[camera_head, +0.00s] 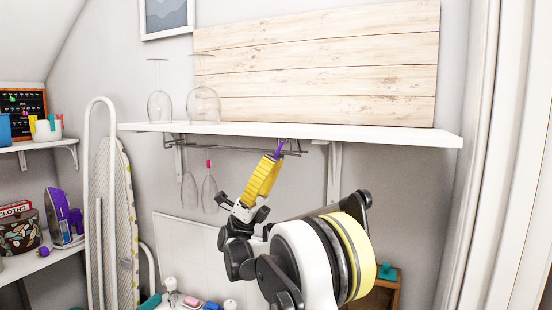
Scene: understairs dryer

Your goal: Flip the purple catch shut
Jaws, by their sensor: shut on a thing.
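A small purple piece (280,147), which looks like the catch, shows at the top end of a yellow ridged object (262,181), just below the shelf's underside. I cannot tell whether it is fixed to the yellow object or to the wire rack behind. My gripper (245,208) is shut on the lower end of the yellow object and holds it up at a tilt, its top leaning right. My arm hides what lies behind and below the gripper. The catch is too small to tell whether it is open or shut.
A white shelf (390,133) with wooden boards and two wine glasses is above. A wire rack (230,149) hangs under it, with glasses upside down, one with a pink piece (209,163). An ironing board (121,220) leans at left. A purple iron (64,217) stands further left.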

